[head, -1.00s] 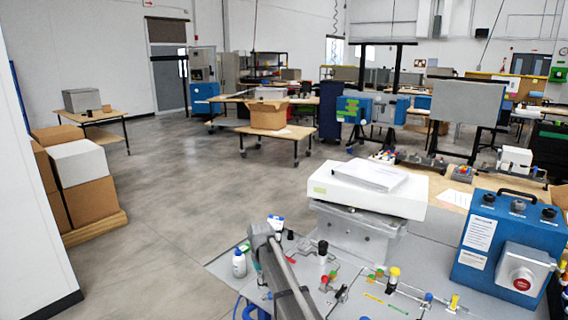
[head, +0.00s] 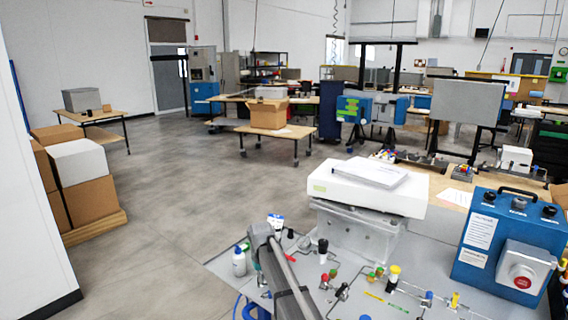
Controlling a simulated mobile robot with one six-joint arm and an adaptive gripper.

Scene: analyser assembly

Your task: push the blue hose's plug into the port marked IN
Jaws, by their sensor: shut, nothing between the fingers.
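A short stretch of blue hose (head: 238,308) shows at the bottom edge of the head view, left of my arm. Its plug cannot be made out. The port marked IN cannot be picked out among the small fittings on the grey bench top (head: 225,262). My grey arm crosses the lower middle of the view and covers part of the bench. My gripper does not show in this view.
A white box-shaped unit (head: 400,200) on a grey stand is behind the fittings. A blue control box (head: 500,235) with a red button (head: 521,277) stands at the right. Open floor lies to the left.

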